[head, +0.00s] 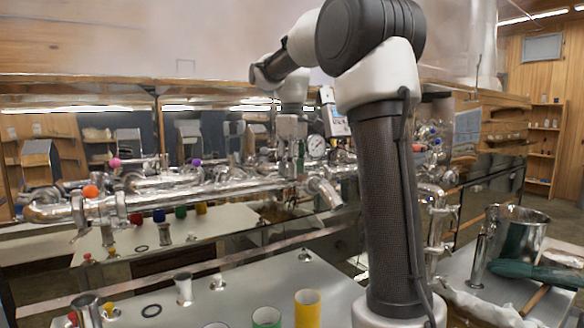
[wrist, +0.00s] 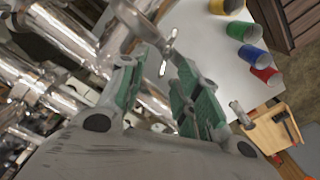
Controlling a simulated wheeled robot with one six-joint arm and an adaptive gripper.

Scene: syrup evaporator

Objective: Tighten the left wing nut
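My gripper (wrist: 165,75) is open in the wrist view, its two green-padded fingers apart. A shiny metal fitting (wrist: 150,30) with a thin projecting tab lies just beyond the fingertips, the tab end showing in the gap between them. It looks like a wing nut on a clamp, but I cannot tell whether it is the left one. No contact with the fingers is clear. In the head view my gripper (head: 291,150) is small, pointing down at the steel pipework (head: 215,187) near the gauge. A clamp (head: 78,215) joins the pipe at its left end.
A round gauge (head: 316,147) stands close right of my gripper. Below the pipes is a pale worktop (head: 235,290) with a yellow cup (head: 307,308), a green cup (head: 266,317) and small metal fittings. A steel pot (head: 522,238) stands at the right.

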